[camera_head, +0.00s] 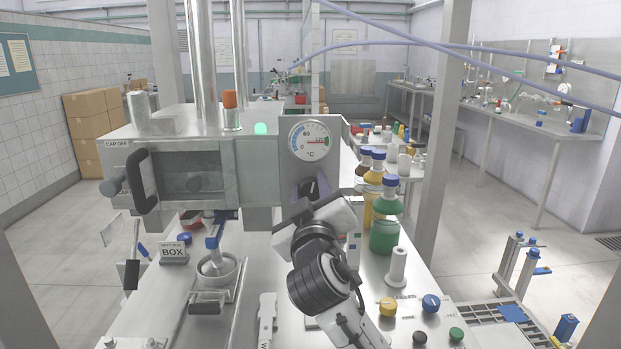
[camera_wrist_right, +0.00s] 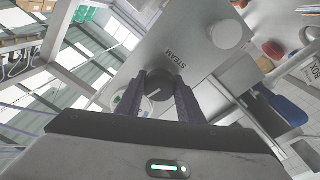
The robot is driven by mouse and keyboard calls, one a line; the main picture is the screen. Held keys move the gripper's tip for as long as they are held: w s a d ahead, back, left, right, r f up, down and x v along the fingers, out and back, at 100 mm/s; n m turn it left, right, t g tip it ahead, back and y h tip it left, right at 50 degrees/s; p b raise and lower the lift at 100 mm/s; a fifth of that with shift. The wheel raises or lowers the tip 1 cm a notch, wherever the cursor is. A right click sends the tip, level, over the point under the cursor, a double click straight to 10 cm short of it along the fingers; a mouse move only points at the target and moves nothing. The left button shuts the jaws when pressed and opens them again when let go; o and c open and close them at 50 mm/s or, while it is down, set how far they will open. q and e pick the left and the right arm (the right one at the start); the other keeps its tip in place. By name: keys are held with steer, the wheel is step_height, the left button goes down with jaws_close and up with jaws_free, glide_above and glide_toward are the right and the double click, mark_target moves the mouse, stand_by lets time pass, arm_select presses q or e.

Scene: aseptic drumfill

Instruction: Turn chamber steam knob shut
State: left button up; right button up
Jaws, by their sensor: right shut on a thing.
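The chamber steam knob (camera_wrist_right: 154,90) is a dark round knob with a pale pointer line, under the lettering STEAM on a grey panel (camera_wrist_right: 188,40). My right gripper (camera_wrist_right: 157,84) has its two dark fingers on either side of the knob and is shut on it. In the head view the right gripper (camera_head: 311,190) reaches up to the panel below the round temperature dial (camera_head: 310,141), and its wrist and fingers hide most of the knob. The dial's red needle points right. My left gripper is not in view.
The grey chamber (camera_head: 192,183) with a black door handle (camera_head: 142,181) stands left of the panel. Bottles, including a green one (camera_head: 384,236), and a white spool (camera_head: 397,267) stand right of my arm.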

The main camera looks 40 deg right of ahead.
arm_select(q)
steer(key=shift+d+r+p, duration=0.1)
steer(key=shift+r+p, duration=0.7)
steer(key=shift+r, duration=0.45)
arm_select(e)
steer(key=shift+d+n, duration=0.1)
steer(key=shift+n, duration=1.2)
steer(key=o, duration=1.1)
steer(key=shift+c, duration=0.2)
steer(key=shift+y, duration=0.3)
steer(key=shift+s+a+f, duration=0.1)
steer(key=shift+s+a, duration=0.2)
steer(key=shift+s, duration=0.05)
arm_select(q)
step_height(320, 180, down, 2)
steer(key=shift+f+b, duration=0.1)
steer(key=shift+b, duration=0.9)
arm_select(e)
steer(key=v, duration=0.9)
steer(key=shift+s, duration=0.2)
